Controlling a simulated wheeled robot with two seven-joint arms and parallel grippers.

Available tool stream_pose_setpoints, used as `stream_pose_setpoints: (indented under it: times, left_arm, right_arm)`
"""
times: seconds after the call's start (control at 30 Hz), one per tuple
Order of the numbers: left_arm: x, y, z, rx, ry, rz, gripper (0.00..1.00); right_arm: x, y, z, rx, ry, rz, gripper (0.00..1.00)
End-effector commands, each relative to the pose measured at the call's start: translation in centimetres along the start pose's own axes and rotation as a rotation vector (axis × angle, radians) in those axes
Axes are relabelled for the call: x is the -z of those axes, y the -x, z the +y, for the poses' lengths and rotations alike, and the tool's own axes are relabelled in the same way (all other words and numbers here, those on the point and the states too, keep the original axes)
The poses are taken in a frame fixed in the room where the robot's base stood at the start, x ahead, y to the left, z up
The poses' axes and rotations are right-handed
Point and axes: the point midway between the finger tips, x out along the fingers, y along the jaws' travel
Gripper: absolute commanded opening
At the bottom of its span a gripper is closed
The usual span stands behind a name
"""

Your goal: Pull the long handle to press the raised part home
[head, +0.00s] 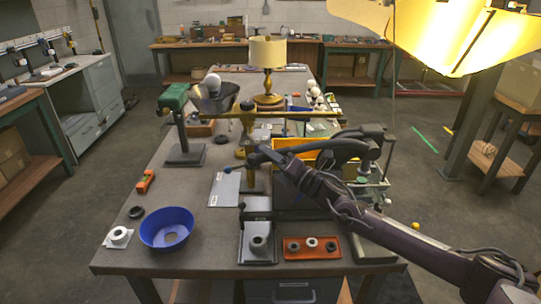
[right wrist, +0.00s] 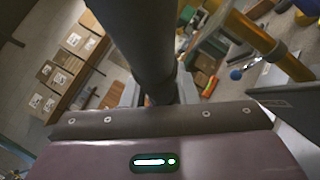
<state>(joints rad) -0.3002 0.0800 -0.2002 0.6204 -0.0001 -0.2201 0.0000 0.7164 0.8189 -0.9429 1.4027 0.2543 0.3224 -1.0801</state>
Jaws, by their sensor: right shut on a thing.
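My right arm comes in from the lower right of the head view, and its gripper (head: 256,157) is beside the brass post, above the table. In the right wrist view a thick dark bar, which I take to be the long handle (right wrist: 145,45), runs down into the jaws, and they are shut on it. The head view does not show the grip clearly. Below stands a black press-like fixture (head: 244,225) with a grey ring-shaped part (head: 259,244) on its base. I cannot tell how high the raised part stands. My left gripper is not in view.
A brass horizontal bar (head: 300,115) crosses behind my gripper. A blue bowl (head: 166,228) and a white ring part (head: 119,236) lie to the left. A red tray (head: 311,247) with small rings and a yellow-rimmed bin (head: 300,146) are to the right. The table's left front is partly clear.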

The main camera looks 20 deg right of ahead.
Motion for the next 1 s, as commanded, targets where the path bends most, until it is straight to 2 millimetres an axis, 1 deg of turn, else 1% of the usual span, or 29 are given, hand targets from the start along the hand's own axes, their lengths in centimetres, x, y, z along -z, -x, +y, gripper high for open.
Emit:
stream_pose_setpoints:
  times: [0.27, 0.47, 0.67, 0.83, 1.0]
  left_arm:
    - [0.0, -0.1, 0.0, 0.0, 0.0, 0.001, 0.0]
    - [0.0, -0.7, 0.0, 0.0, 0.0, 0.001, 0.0]
    - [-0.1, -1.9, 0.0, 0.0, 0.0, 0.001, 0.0]
    - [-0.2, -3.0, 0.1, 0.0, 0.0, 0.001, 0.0]
    - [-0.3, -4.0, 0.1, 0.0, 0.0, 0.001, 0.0]
  right_arm:
    - [0.0, 0.0, 0.0, -0.002, -0.004, -0.003, 0.0]
    - [-0.8, -0.3, 1.1, -0.032, -0.037, -0.034, 0.0]
    - [-2.8, -0.9, 3.9, -0.105, -0.114, -0.105, 0.0]
    - [-5.4, -1.1, 6.7, -0.183, -0.201, -0.182, 0.0]
    - [-8.2, -0.9, 9.3, -0.259, -0.284, -0.258, 0.0]
